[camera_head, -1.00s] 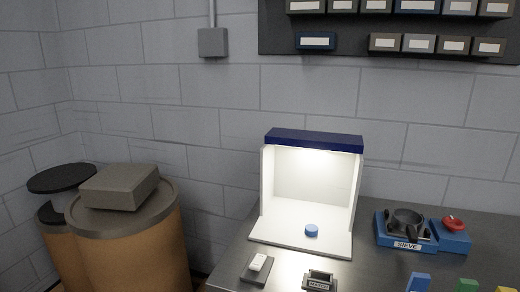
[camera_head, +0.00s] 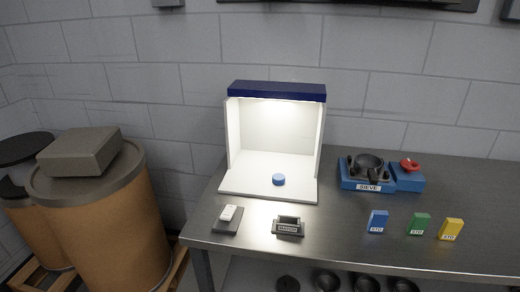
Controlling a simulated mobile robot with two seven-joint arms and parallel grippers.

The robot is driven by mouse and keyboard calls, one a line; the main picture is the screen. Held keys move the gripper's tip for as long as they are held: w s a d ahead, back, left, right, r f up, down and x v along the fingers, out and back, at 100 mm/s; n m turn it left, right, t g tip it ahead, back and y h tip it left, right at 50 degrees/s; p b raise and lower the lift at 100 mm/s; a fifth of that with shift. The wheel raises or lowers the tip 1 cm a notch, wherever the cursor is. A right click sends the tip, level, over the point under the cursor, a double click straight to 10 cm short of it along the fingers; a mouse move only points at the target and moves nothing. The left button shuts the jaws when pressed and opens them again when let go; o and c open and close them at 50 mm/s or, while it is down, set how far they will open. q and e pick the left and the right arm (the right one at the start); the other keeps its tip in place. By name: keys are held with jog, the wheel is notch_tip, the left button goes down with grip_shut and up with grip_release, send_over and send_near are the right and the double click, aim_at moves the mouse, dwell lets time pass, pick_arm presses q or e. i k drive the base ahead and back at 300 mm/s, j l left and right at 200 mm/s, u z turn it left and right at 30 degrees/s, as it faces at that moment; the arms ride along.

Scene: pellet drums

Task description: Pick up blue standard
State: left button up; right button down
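The blue standard (camera_head: 377,222) is a small upright blue block with a white label reading STD. It stands on the metal table (camera_head: 330,235), right of the middle of the front part. A green standard (camera_head: 419,224) and a yellow standard (camera_head: 451,229) stand to its right in a row. Neither of my grippers is in view.
A lit white booth (camera_head: 272,140) with a blue top holds a small blue disc (camera_head: 279,179). A dark holder (camera_head: 288,226) and a pad with a white item (camera_head: 228,214) lie in front. A blue sieve unit (camera_head: 367,174) stands behind the standards. Drums (camera_head: 100,220) stand left.

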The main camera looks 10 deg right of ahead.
aim_at(378, 220)
jog(key=z, duration=1.4)
